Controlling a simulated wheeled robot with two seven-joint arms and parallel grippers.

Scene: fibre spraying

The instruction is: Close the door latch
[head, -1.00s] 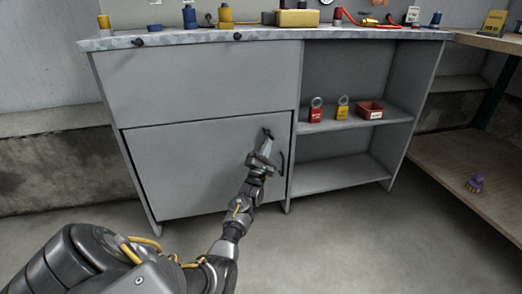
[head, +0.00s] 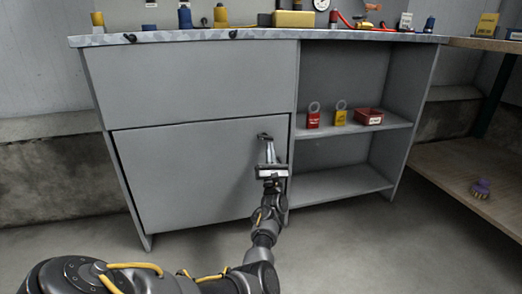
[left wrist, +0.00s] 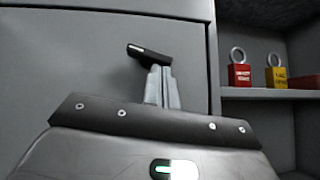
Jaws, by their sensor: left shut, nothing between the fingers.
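The grey cabinet door (head: 190,175) looks closed, its face about flush with the frame. A small black latch handle (head: 265,137) sits at the door's upper right; in the left wrist view the latch (left wrist: 150,53) lies slanted, its left end slightly higher. My left gripper (head: 270,145) is just below the latch, fingers pointing up at it. In the left wrist view the gripper's fingers (left wrist: 161,78) are together and empty, their tips at the underside of the latch's right part. Whether they touch it I cannot tell. My right gripper is not in view.
Right of the door, an open shelf (head: 345,130) holds a red padlock (head: 313,119), a yellow padlock (head: 340,116) and a red box (head: 369,117). The worktop (head: 200,35) above carries several items. A wooden bench (head: 455,175) stands at the right.

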